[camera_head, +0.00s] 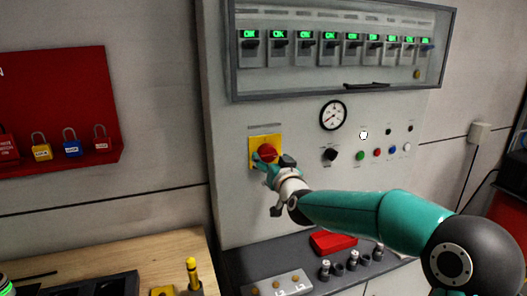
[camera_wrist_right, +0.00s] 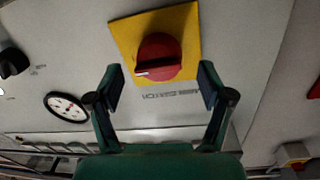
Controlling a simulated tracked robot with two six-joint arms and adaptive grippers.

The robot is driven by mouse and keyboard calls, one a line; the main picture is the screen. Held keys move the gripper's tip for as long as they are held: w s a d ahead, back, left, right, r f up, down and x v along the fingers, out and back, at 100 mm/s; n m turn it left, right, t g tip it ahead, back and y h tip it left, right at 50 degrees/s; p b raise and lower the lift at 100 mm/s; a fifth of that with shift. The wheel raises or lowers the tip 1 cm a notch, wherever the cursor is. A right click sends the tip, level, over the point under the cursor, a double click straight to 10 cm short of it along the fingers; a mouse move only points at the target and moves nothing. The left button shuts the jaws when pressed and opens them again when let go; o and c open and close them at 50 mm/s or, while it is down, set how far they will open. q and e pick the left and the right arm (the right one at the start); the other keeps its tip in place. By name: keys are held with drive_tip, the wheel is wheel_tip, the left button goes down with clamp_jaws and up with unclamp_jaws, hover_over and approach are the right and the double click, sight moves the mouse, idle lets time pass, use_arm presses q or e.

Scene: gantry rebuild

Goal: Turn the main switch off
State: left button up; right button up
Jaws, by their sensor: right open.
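The main switch is a red rotary knob (camera_wrist_right: 158,57) on a yellow square plate (camera_wrist_right: 184,22), on the front of a grey cabinet. In the head view the red knob (camera_head: 267,152) and yellow plate (camera_head: 255,143) are partly hidden behind my right gripper (camera_head: 268,165). In the right wrist view my right gripper (camera_wrist_right: 160,90) is open, with a finger on either side of the knob's near part. The fingers look apart from the knob, and nothing is held. The knob's white mark points toward the picture's left. My left gripper is not in view.
A breaker row (camera_head: 335,45) with green ON displays sits behind a framed cover above. A round gauge (camera_head: 333,115), a black knob (camera_head: 330,154) and small buttons are right of the switch. A red padlock board (camera_head: 60,120) hangs left. A workbench (camera_head: 165,250) stands below.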

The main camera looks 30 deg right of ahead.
sight(269, 157)
drive_tip(key=shift+p+x, duration=0.4)
drive_tip(key=shift+x, duration=1.25)
